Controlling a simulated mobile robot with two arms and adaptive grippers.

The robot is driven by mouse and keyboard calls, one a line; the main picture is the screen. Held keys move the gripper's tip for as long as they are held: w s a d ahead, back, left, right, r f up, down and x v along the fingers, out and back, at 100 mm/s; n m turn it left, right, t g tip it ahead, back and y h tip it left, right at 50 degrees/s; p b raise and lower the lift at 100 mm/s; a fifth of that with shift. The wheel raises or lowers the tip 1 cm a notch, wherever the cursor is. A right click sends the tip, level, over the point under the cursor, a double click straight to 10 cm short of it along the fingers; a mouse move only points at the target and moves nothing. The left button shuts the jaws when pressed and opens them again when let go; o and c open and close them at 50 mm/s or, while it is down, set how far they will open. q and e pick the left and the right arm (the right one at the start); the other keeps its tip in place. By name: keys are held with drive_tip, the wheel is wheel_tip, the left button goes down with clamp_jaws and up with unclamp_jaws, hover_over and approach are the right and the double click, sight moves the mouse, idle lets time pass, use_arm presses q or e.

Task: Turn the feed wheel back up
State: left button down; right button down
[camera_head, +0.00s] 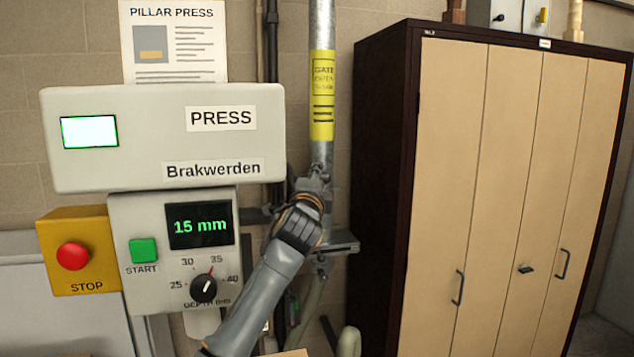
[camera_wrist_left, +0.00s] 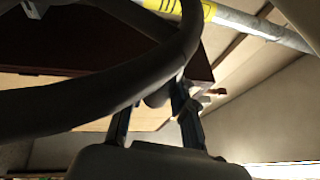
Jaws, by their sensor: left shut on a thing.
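The feed wheel shows in the left wrist view as a thick dark curved rim (camera_wrist_left: 90,104) crossing close in front of the camera. My left gripper (camera_wrist_left: 155,105) is shut on the feed wheel, its two fingers reaching toward the rim; the exact contact is partly hidden. In the head view my left gripper (camera_head: 312,188) is at the post beside the press, mostly hidden by its own wrist, and I cannot make out the wheel there. The display (camera_head: 200,226) reads 15 mm. The depth knob (camera_head: 204,288) points near 35. My right gripper is in neither view.
The press head (camera_head: 110,160) and the control box with a green START button (camera_head: 143,251) are left of my arm. A yellow box carries the red STOP button (camera_head: 73,256). A metal post with a yellow label (camera_head: 322,95) rises above my gripper. A tall cabinet (camera_head: 480,180) stands right.

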use_arm(q)
drive_tip(key=shift+r, duration=0.25)
drive_tip(key=c, duration=1.1)
unclamp_jaws()
drive_tip(key=shift+s, duration=0.15)
drive_tip(key=shift+f, duration=0.15)
drive_tip(key=shift+s+f, duration=0.1)
drive_tip(key=shift+s, duration=0.2)
drive_tip(key=shift+v, duration=3.4)
